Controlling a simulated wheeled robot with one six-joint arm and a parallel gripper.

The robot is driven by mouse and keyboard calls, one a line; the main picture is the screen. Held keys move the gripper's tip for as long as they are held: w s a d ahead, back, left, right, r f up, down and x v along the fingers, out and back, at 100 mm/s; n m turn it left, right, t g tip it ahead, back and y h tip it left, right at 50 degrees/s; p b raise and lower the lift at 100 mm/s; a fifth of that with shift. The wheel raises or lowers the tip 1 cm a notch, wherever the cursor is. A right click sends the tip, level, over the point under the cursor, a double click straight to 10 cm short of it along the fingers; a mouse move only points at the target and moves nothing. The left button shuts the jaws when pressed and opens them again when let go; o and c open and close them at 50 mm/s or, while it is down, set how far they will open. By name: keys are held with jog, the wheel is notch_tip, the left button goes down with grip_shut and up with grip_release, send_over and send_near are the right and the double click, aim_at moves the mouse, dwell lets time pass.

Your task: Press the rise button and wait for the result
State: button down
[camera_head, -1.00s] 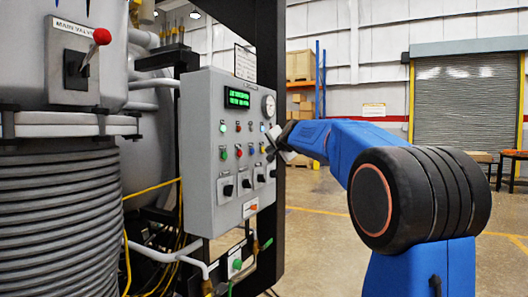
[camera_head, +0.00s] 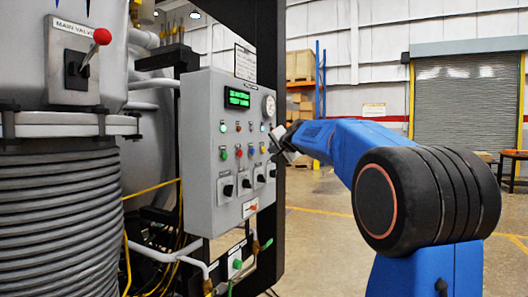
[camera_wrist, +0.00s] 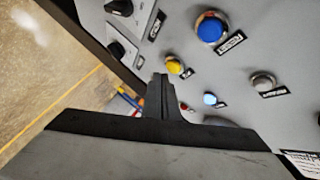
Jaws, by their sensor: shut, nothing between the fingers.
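The grey control panel (camera_head: 208,180) stands at the centre of the head view, with rows of lamps, buttons and knobs. A green button (camera_head: 223,154) and a red button (camera_head: 238,152) sit in its middle row. The wrist view shows a blue button (camera_wrist: 211,27) and a yellow button (camera_wrist: 175,66). Their labels are too small to read, so I cannot tell which is the rise button. The green display (camera_head: 238,98) shows lit text, unreadable here. My gripper (camera_head: 284,141) is shut and empty near the panel's right side; its fingers (camera_wrist: 162,86) look apart from the buttons.
Black knobs (camera_head: 245,183) line the panel's lower part, and a round gauge (camera_head: 269,106) is at its upper right. The main valve lever (camera_head: 88,60) and ribbed furnace column (camera_head: 60,215) are at left. The floor (camera_head: 320,245) right of the panel is clear.

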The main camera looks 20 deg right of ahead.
jog(key=shift+s+d, duration=0.8)
jog(key=shift+s, duration=0.2)
jog(key=shift+s+d, duration=0.75)
jog(key=shift+s, duration=0.2)
jog(key=s+a+f+n+g+y, duration=0.2)
jog(key=s+a+f+n+g, duration=0.15)
jog(key=s+a+f, duration=0.75)
jog(key=s+a+f+n+g+y, duration=0.15)
jog(key=s+a+f+n, duration=0.25)
jog(key=s+a+f, duration=0.7)
jog(key=s+f+n+g, duration=0.1)
jog(key=s+f+g, duration=0.1)
jog(key=s+f, duration=0.4)
jog(key=s+f+n+g+h, duration=0.1)
jog(key=s+f, duration=0.5)
jog(key=s, duration=0.6)
jog(key=s+f+n+g+h, duration=0.1)
jog(key=s+f+n+g, duration=0.1)
jog(key=s+f, duration=0.4)
jog(key=s+n, duration=0.1)
jog(key=s, duration=0.3)
jog(key=shift+a+f+g, duration=0.25)
jog(key=shift+f+g, duration=0.05)
jog(key=shift+f, duration=0.1)
